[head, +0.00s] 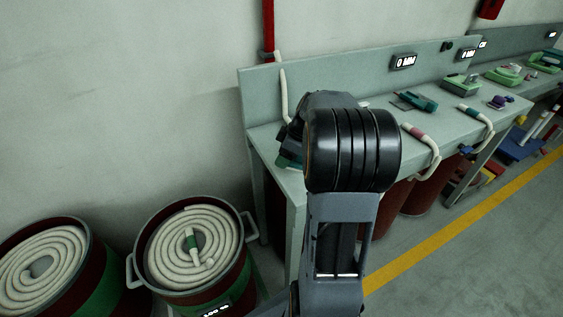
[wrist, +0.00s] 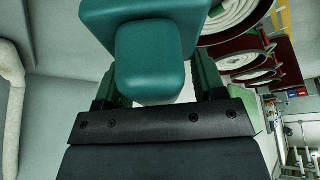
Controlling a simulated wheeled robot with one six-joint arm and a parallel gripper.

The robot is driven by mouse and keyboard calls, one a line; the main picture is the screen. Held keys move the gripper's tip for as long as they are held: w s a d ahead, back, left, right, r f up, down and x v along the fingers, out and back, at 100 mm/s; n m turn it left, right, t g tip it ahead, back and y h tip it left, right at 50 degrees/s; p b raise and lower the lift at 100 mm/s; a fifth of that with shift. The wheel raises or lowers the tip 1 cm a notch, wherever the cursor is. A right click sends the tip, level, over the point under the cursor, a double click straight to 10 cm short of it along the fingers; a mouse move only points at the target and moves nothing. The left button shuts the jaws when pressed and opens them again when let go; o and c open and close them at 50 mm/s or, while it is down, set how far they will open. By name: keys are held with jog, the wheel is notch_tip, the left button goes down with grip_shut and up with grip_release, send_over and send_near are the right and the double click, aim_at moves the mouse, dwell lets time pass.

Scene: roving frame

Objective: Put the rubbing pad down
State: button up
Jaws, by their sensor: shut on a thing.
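The rubbing pad, a teal block with a narrower grip (wrist: 150,62), fills the upper middle of the wrist view. My gripper (wrist: 156,80) is shut on that grip, with one finger on each side. In the head view a small teal part of the pad (head: 288,161) shows beside my arm, at the left end of the pale green workbench (head: 262,134). My own arm hides most of the gripper and pad there. I cannot tell whether the pad touches the bench top.
A pale hose (head: 283,95) hangs at the bench's left end. Further right lie a green tool (head: 418,101), hose ends (head: 418,134) and green devices (head: 461,84). Drums of coiled hose (head: 193,246) stand on the floor at the lower left.

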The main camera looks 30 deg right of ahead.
aim_at(277, 170)
jog(key=shift+w+a+f, duration=0.15)
jog(key=shift+w+f, duration=0.1)
jog(key=shift+f, duration=0.1)
jog(key=f, duration=0.3)
jog(key=shift+w+a, duration=0.1)
jog(key=shift+w, duration=0.2)
jog(key=shift+f, duration=0.4)
jog(key=shift+f, duration=0.1)
jog(key=o, duration=1.2)
